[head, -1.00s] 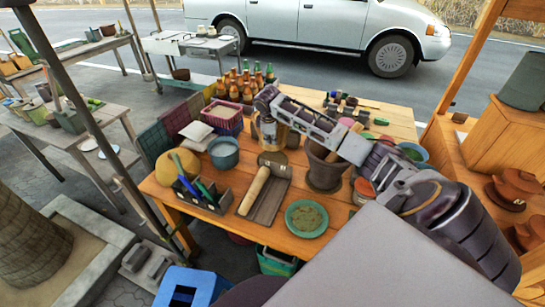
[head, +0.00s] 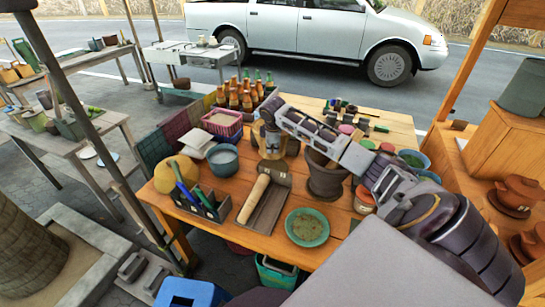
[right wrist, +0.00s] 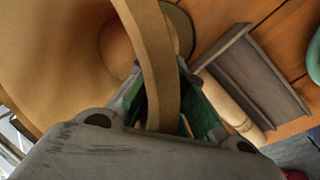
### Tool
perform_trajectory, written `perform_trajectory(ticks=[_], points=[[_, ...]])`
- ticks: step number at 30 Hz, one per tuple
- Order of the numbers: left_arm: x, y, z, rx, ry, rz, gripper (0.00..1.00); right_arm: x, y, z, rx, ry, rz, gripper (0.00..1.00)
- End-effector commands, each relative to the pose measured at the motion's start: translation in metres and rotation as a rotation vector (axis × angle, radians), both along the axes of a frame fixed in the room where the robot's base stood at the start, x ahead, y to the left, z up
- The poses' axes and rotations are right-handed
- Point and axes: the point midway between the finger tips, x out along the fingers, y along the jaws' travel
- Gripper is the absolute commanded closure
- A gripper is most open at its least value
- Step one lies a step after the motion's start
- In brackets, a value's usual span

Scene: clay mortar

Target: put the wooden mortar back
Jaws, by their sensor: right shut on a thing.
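The wooden mortar (head: 271,146) is a tan vessel at the middle of the table, behind the rolling-pin tray. My right gripper (head: 266,112) reaches across from the right and is shut on its rim. In the right wrist view, the curved tan wall of the wooden mortar (right wrist: 155,50) runs between the green-padded fingers (right wrist: 165,110). The gap between its base and the table cannot be judged. The dark clay mortar (head: 325,182) with a wooden pestle stands to its right, partly behind my arm. My left gripper is not in view.
A rolling pin (head: 253,198) lies on a dark tray (head: 270,212) in front. A blue-grey bowl (head: 223,160) and a pink basket (head: 222,122) are to the left, bottles (head: 240,95) behind. A green plate (head: 307,227) is at the front right. The table is crowded.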

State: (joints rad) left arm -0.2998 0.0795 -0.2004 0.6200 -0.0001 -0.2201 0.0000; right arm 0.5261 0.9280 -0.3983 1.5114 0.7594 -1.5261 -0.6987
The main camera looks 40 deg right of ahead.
Motion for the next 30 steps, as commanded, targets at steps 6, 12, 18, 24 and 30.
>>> perform_trajectory(ticks=[6,12,18,24,30], points=[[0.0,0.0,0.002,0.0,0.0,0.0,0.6,0.001,0.0,-0.019,-0.001,-0.004,0.0,1.0],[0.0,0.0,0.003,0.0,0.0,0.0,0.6,0.001,0.0,-0.042,-0.001,-0.004,0.0,1.0],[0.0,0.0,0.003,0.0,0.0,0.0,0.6,0.001,0.0,-0.054,-0.002,-0.005,0.0,1.0],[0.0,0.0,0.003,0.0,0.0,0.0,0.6,0.001,-0.001,-0.054,-0.001,-0.007,0.0,1.0],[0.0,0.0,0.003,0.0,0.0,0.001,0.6,0.001,0.0,-0.056,-0.002,-0.005,0.0,1.0]])
